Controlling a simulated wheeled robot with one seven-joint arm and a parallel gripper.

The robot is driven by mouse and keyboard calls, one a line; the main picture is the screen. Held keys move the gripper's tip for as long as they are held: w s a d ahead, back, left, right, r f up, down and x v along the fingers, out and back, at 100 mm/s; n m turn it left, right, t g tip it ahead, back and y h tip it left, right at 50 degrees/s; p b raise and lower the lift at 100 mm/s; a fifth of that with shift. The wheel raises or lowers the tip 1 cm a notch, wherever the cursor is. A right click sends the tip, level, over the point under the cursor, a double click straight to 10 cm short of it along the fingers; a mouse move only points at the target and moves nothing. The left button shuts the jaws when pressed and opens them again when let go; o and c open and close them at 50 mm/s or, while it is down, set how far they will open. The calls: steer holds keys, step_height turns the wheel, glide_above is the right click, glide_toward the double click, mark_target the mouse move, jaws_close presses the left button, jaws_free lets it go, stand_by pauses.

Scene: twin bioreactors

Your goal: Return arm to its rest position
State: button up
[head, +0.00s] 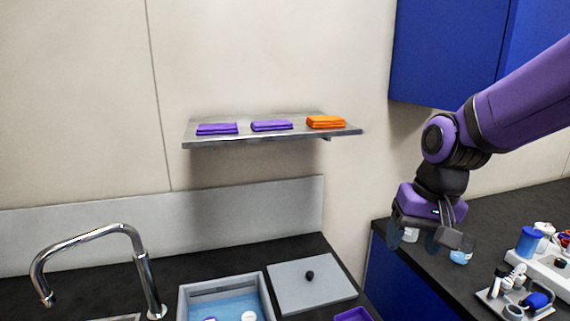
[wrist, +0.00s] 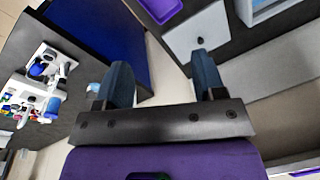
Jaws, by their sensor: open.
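My purple and black arm comes in from the right in the head view, and my gripper (head: 428,242) hangs downward over the gap between the sink counter and the right counter. In the wrist view my gripper (wrist: 163,80) shows two blue fingertips spread apart with nothing between them. The gripper touches nothing that I can see.
A wall shelf (head: 262,139) holds two purple folded cloths (head: 217,129) and an orange one (head: 325,122). A faucet (head: 148,275), a grey basin (head: 182,300) and a lid (head: 310,290) are on the left counter. Labware (head: 520,295) crowds the right counter. A blue cabinet (head: 450,50) hangs above.

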steer(key=s+d+r+n+t+h, duration=0.1)
steer(key=s+d+r+t, duration=0.3)
steer(key=s+d+r, duration=0.4)
steer(key=s+r, duration=0.1)
steer(key=s, duration=0.3)
steer(key=shift+d+r, duration=0.25)
steer(key=shift+r, duration=0.05)
